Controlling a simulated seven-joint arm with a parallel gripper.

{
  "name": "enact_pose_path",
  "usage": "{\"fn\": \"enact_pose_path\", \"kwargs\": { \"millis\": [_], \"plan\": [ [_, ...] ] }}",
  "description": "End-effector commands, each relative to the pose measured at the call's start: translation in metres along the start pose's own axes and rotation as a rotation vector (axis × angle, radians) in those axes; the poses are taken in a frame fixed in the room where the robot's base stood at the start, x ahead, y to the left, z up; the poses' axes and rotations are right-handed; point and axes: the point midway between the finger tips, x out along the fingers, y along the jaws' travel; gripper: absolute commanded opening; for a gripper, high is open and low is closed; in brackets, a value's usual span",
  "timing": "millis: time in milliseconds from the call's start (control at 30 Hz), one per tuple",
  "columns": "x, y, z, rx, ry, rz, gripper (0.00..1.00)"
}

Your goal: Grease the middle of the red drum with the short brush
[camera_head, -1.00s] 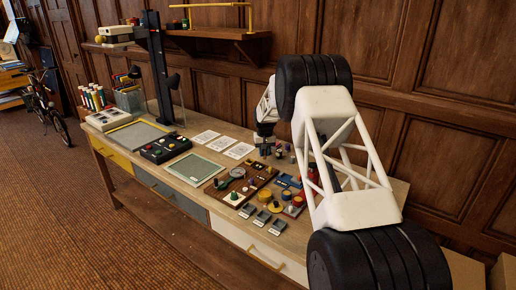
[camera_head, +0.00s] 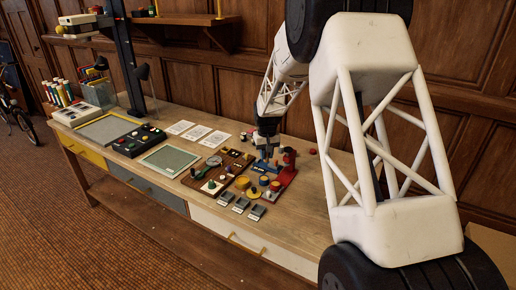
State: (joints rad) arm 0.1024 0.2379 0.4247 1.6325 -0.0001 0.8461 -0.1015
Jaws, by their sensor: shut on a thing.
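My gripper (camera_head: 266,152) hangs pointing down over the back of the parts area on the workbench (camera_head: 320,195). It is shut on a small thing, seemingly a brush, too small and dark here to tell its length. The red drum (camera_head: 289,156) stands on a red base just right of my gripper. In this view the fingertips are close beside the drum; I cannot tell whether the held thing touches it.
A brown wooden tray (camera_head: 228,162) with knobs lies left of the gripper. Yellow round parts (camera_head: 242,182) and several grey blocks (camera_head: 241,204) lie in front. White sheets (camera_head: 197,132) lie behind a green pad (camera_head: 170,160). The bench's right part is bare.

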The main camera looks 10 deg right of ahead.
Motion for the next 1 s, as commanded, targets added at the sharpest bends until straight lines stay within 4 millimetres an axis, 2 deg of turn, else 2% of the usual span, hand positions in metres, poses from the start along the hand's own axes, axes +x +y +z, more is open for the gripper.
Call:
{"fn": "enact_pose_path", "kwargs": {
  "millis": [33,200,400,600,1000],
  "plan": [
    [-0.003,0.003,0.013,0.001,0.001,0.0,0.0],
    [-0.004,0.009,0.049,0.001,0.0,0.0,0.0],
    [-0.005,0.013,0.076,0.001,0.0,0.0,0.0],
    [-0.005,0.015,0.085,0.0,0.0,0.0,0.0],
    [-0.005,0.014,0.085,0.0,0.0,0.0,0.0]
  ]
}}
